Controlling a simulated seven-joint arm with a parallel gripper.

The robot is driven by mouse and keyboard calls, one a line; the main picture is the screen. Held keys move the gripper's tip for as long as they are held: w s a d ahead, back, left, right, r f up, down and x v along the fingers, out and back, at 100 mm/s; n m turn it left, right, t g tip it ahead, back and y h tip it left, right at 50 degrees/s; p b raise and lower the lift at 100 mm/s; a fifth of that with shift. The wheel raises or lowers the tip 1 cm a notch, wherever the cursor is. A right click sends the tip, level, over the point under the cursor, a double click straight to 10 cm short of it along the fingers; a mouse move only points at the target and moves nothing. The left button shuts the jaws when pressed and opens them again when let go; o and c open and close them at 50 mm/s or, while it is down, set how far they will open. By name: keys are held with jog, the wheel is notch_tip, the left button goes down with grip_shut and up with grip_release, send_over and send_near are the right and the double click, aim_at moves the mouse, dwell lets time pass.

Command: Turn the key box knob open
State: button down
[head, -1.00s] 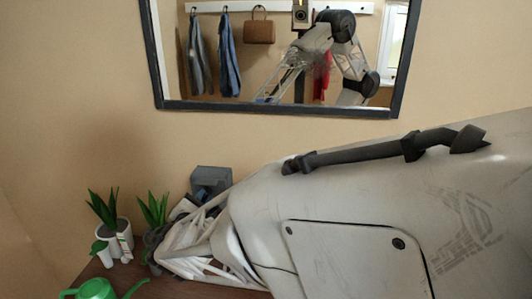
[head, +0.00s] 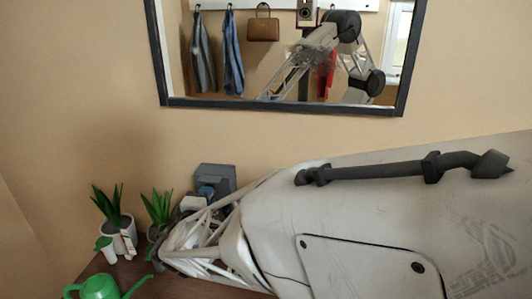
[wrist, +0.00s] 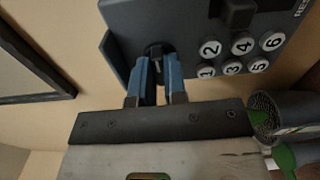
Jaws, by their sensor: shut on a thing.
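The grey key box (head: 228,172) is on the wall beyond my arm in the head view. In the wrist view the key box (wrist: 180,18) fills the top, with round numbered buttons (wrist: 222,56) on its face. Its small dark knob (wrist: 154,50) sits left of the buttons. My gripper's blue fingers (wrist: 158,72) point at the box face and are shut on the knob, which is partly hidden between the fingertips. In the head view the blue fingers (head: 206,191) show just in front of the box.
Two potted plants stand left of the gripper, one in a white pot (head: 117,234). A green watering can (head: 98,288) is on the brown surface (head: 165,286) below. A dark-framed mirror (head: 280,104) hangs above my arm.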

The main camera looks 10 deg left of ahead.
jog(key=shift+m, duration=0.3)
jog(key=c, duration=1.2)
grip_release()
jog(key=shift+o, duration=0.2)
jog(key=shift+s, duration=0.1)
jog(key=s, duration=0.7)
jog(key=shift+s, duration=0.3)
